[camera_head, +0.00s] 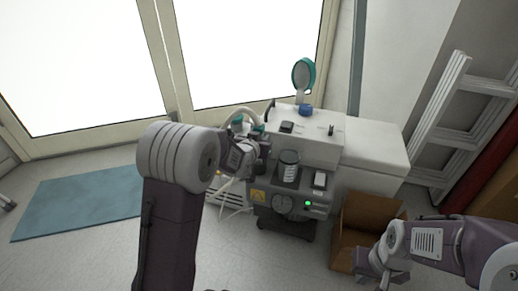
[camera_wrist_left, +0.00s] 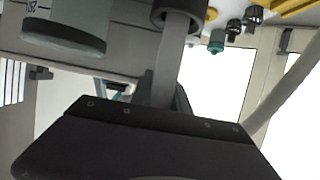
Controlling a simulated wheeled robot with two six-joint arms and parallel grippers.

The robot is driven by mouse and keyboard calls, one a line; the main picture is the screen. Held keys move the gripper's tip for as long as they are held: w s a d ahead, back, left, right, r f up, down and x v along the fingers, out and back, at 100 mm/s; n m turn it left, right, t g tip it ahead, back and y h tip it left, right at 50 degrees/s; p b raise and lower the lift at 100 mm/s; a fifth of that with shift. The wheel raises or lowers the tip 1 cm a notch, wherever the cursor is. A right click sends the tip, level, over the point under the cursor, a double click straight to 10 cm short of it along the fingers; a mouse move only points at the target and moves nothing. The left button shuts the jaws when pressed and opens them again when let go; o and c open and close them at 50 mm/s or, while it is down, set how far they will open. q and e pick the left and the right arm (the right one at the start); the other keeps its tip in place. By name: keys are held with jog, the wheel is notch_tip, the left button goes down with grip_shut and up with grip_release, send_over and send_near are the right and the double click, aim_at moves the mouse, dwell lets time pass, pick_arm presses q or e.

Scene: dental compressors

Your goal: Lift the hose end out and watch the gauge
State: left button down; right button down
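The compressor unit (camera_head: 325,150) stands in the middle of the head view. A round grey dial (camera_head: 283,204), perhaps the gauge, is on its lower front; its reading is too small to tell. A pale hose (camera_head: 240,110) loops up at the unit's left side. My left gripper (camera_head: 264,150) is at the unit's upper left front, beside this loop. In the left wrist view, a grey bar or hose (camera_wrist_left: 168,75) runs from a dark collar (camera_wrist_left: 178,10) down behind my gripper's dark body. The fingertips are hidden. My right gripper (camera_head: 384,278) is low, by the cardboard box.
A clear jar (camera_head: 289,166) stands on the unit's front ledge, and a green lamp (camera_head: 308,203) is lit. The open cardboard box (camera_head: 350,235) is at the unit's right. A ladder (camera_head: 450,120) leans at the right. A blue mat (camera_head: 80,203) lies on the open floor at the left.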

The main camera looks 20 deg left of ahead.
aim_at(261, 129)
pick_arm(q)
jog(key=shift+r, duration=0.15)
pick_arm(e)
jog(key=shift+r, duration=0.1)
